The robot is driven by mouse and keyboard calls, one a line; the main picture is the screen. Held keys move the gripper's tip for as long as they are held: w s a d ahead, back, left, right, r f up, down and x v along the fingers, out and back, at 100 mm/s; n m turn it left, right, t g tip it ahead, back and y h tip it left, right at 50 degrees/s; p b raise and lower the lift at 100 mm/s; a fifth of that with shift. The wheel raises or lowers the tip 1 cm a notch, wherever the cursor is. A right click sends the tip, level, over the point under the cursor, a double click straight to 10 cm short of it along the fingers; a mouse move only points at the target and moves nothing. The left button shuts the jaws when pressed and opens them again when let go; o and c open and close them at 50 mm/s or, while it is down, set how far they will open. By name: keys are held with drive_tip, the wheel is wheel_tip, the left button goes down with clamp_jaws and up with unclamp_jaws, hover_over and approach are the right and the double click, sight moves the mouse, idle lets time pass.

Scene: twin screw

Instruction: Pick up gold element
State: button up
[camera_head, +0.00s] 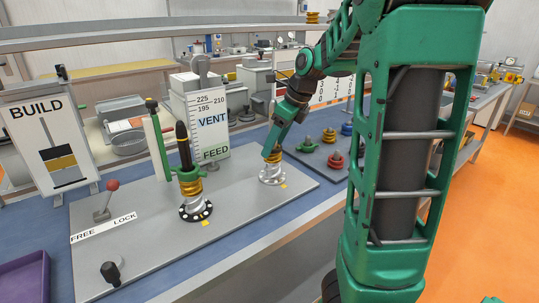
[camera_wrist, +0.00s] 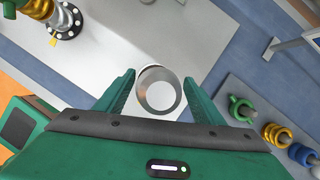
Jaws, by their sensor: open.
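My gripper (camera_head: 272,153) is open over the right-hand silver post (camera_head: 271,176) on the grey plate. A gold band (camera_head: 273,159) shows just below the fingers there, partly hidden by them. In the wrist view, my gripper (camera_wrist: 158,81) has a finger on each side of a hollow silver ring (camera_wrist: 160,92), with gaps. No gold shows between the fingers in that view. Another gold coil (camera_head: 190,188) sits on the left-hand dark shaft under a green collar; it also shows in the wrist view (camera_wrist: 40,8). A gold coil (camera_wrist: 277,135) stands on the rack at right.
A dark rack (camera_head: 318,169) behind the right post holds green, red and blue pieces. A red-knobbed lever (camera_head: 112,187) and a purple tray (camera_head: 22,277) are at left. A VENT/FEED gauge board (camera_head: 211,122) stands behind the left shaft. The front of the plate is mostly clear.

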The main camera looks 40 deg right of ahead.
drive_tip(key=shift+f, duration=0.15)
drive_tip(key=shift+c, duration=0.5)
drive_tip(key=c, duration=1.2)
drive_tip(key=shift+d+r, duration=0.15)
drive_tip(key=shift+r, duration=0.05)
